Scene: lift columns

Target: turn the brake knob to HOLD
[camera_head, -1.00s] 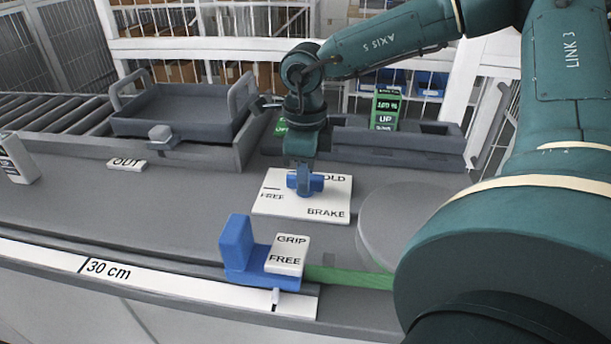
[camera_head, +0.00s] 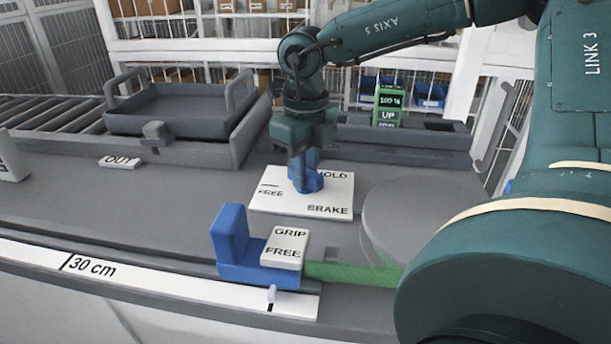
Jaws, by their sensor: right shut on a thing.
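The blue brake knob (camera_head: 309,182) stands on a white plate (camera_head: 331,201) marked FREE on the left, HOLD at the far right and BRAKE at the front. My right gripper (camera_head: 303,163) points down from above and is shut on the knob. The knob's bar now runs roughly front to back, between the FREE and HOLD labels. The gripper hides part of the knob and the start of the word HOLD. My left gripper is not in view.
A blue clamp (camera_head: 238,245) with a GRIP/FREE block (camera_head: 286,247) sits in front of the plate, beside a white scale (camera_head: 100,268). A grey tray (camera_head: 190,108) stands at the back left. A green display (camera_head: 388,106) reads UP. A grey disc (camera_head: 410,220) lies to the right.

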